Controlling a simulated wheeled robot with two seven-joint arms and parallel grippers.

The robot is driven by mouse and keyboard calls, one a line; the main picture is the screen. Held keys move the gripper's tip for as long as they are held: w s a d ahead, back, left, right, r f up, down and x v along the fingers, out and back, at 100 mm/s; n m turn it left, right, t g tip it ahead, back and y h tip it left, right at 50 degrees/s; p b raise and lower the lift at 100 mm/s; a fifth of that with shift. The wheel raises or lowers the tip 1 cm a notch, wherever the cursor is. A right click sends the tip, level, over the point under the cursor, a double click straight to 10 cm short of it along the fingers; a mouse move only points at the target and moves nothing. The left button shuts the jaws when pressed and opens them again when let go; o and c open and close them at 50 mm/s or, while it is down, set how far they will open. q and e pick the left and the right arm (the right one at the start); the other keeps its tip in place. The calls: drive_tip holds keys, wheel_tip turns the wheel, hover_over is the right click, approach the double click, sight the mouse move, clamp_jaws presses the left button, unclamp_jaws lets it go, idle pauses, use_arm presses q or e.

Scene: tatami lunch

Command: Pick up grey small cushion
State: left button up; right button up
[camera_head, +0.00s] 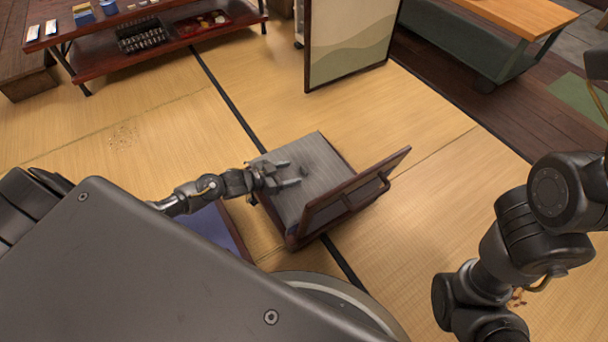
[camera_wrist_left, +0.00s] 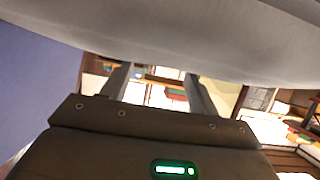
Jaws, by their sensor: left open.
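The grey small cushion (camera_head: 322,160), finely striped, lies on the seat of a low dark wooden floor chair (camera_head: 351,196) in the head view. My left gripper (camera_head: 293,172) is open over the left part of the cushion, its two fingers pointing right. In the left wrist view a large pale grey surface, likely the cushion (camera_wrist_left: 180,40), fills the top. The open left fingers (camera_wrist_left: 160,80) reach up to its edge, and their tips look partly covered. I cannot tell whether they touch it. My right arm shows at the right, but its gripper is out of view.
The chair's upright back stands at the right of the cushion. A blue-violet cushion (camera_head: 209,227) lies at lower left, partly behind my body. A partition screen (camera_head: 347,40) and a low shelf table (camera_head: 110,65) stand farther back.

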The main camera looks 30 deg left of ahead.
sight(303, 170)
use_arm(q)
drive_tip(key=b+x, duration=0.1)
drive_tip(key=x, duration=0.1)
drive_tip(key=b+x, duration=0.2)
drive_tip(key=shift+s+a+f, duration=0.1)
drive_tip(key=shift+a+f, duration=0.05)
drive_tip(key=shift+f, duration=0.1)
drive_tip(key=shift+w+d, duration=0.2)
drive_tip(key=shift+w, duration=0.15)
drive_tip(key=shift+r, duration=0.1)
drive_tip(key=c, duration=1.3)
